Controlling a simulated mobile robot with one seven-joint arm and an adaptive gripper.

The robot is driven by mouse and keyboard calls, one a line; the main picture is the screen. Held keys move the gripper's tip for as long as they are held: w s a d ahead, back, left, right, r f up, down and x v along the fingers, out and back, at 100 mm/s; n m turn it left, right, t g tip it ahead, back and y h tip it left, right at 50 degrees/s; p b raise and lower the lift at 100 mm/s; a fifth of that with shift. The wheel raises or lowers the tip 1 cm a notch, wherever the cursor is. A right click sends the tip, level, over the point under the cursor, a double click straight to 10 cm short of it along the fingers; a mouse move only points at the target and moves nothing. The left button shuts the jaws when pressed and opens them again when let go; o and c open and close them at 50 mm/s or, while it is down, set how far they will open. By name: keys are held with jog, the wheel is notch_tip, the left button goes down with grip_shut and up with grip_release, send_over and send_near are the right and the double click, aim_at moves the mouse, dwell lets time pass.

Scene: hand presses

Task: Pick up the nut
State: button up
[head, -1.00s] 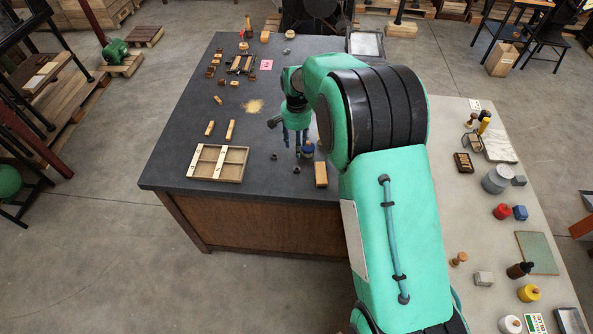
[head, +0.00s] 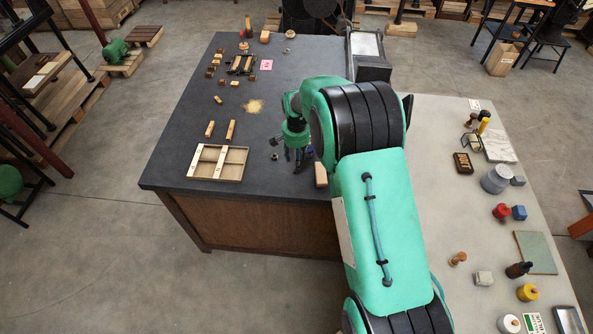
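A small dark nut (head: 275,156) lies on the dark tabletop (head: 180,130), near its front edge and left of my gripper. My gripper (head: 297,169) points down close to the tabletop, to the right of this nut and apart from it. Its fingers are small and dark in the head view, and I cannot tell whether they are open or shut. The spot under the fingertips is hidden, so I cannot tell whether a second nut is there or between them.
A wooden block (head: 320,175) stands just right of my gripper. A divided wooden tray (head: 217,180) lies to the left, with two wooden pieces behind it. A pale side table (head: 450,215) holds jars and blocks.

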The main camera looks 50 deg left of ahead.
jog(key=shift+f, duration=0.1)
jog(key=shift+f+p, duration=0.4)
jog(key=shift+f, duration=2.15)
grip_shut()
